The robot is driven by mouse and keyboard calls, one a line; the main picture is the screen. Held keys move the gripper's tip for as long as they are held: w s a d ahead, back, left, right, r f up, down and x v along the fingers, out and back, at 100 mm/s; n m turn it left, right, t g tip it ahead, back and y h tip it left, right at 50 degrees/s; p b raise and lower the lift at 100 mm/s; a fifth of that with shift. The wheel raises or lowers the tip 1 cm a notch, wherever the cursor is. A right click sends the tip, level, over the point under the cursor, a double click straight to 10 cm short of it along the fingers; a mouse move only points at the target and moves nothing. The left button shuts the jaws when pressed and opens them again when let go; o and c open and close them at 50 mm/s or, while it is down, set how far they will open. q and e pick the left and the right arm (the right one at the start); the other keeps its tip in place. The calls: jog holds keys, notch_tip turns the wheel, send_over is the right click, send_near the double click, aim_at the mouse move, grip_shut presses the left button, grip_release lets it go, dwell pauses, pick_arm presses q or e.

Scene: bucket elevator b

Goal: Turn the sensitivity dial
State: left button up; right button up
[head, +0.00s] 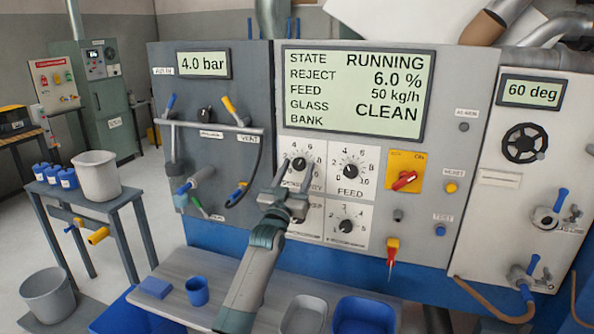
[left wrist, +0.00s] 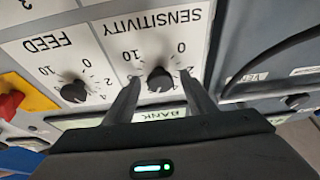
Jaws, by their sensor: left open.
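The sensitivity dial (head: 299,164) is a black knob on a white scale plate, at the upper left of the dial group on the panel. In the left wrist view the dial (left wrist: 160,80) appears upside down under the word SENSITIVITY. My left gripper (head: 291,171) reaches up to the panel in front of this plate. Its two fingers are apart, one on each side of the knob in the left wrist view (left wrist: 161,84). I cannot tell whether they touch it. The fingers partly hide the plate's label. My right gripper is not in view.
The feed dial (head: 350,171) is close on the right, with another dial (head: 346,225) below it. A red switch on a yellow plate (head: 405,180) is further right. A pipe rail (head: 210,127) stands out on the left. A bench (head: 180,268) with bins lies below.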

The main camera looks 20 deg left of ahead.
pick_arm(q)
jog(key=c, duration=1)
jog(key=shift+a+f+m+h+b, duration=0.15)
jog(key=shift+m+h+b, duration=0.35)
jog(key=shift+m, duration=0.4)
jog(key=shift+m+h+b, duration=0.4)
jog(key=shift+m+h, duration=0.1)
jog(key=shift+m, duration=0.5)
jog(key=o, duration=1)
jog(key=shift+s, duration=0.1)
